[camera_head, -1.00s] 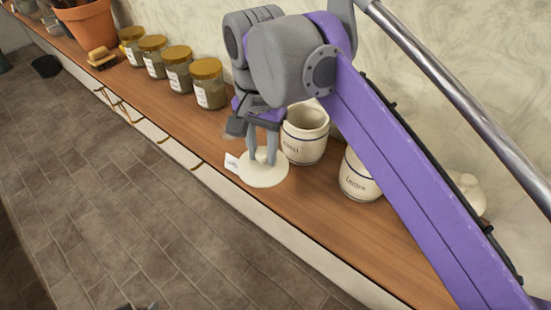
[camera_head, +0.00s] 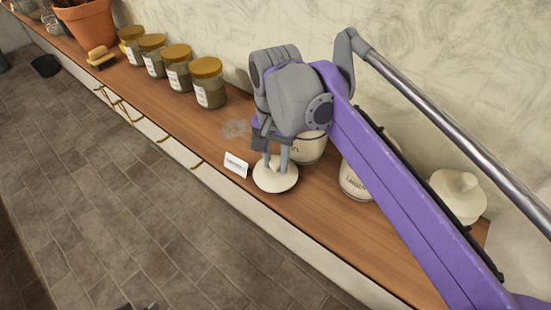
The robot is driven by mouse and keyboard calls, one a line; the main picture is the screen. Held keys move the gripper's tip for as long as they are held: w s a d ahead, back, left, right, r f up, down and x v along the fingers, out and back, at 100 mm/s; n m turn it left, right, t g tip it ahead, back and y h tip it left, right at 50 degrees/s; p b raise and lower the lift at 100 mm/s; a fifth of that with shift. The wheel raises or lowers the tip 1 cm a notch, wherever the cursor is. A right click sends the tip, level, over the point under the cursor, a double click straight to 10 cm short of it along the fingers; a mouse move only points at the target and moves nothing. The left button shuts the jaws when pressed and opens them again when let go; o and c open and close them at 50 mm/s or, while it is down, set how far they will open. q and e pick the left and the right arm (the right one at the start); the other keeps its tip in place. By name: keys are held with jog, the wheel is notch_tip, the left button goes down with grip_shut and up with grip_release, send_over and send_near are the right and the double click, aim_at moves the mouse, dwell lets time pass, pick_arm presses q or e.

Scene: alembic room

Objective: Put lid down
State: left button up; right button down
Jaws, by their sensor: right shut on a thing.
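A round cream lid (camera_head: 276,178) is at the wooden counter's front part, just right of a small white card. My right gripper (camera_head: 277,160) is above it with its fingers pointing down, shut on the lid's knob. I cannot tell whether the lid touches the wood. A cream jar (camera_head: 309,149) stands right behind, partly hidden by the gripper; its top is hidden. My left gripper is not in view.
The white card (camera_head: 236,165) stands beside the lid. A second jar (camera_head: 352,184) is partly behind my right arm, and a lidded cream jar (camera_head: 458,194) stands farther right. Several gold-lidded glass jars (camera_head: 208,83) line the back left.

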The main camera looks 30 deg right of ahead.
aim_at(275, 161)
jog(key=shift+f, duration=0.2)
jog(key=c, duration=0.6)
grip_release()
jog(key=shift+o, duration=0.2)
jog(key=shift+r, duration=0.15)
notch_tip(275, 161, up, 12)
jog(key=p, duration=0.1)
